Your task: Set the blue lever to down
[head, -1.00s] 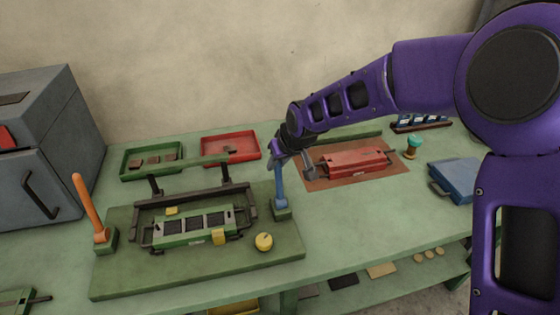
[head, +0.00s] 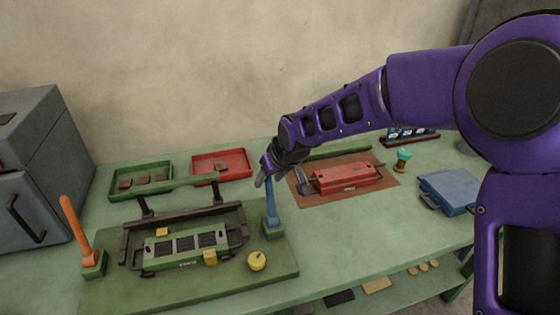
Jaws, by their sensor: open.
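The blue lever (head: 270,206) stands nearly upright in a small green base (head: 273,229) at the right edge of the green fixture board (head: 200,280). My gripper (head: 264,176) is at the lever's upper end, with its fingers pointing down and left. The jaws are open. The lever's top is partly hidden by my gripper, and I cannot tell whether they touch.
An orange lever (head: 74,226) leans at the board's left. A green device (head: 183,249) in a dark frame and a yellow knob (head: 257,261) lie between the levers. A red device (head: 345,177) lies behind right on a brown mat. Bare bench lies at front right.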

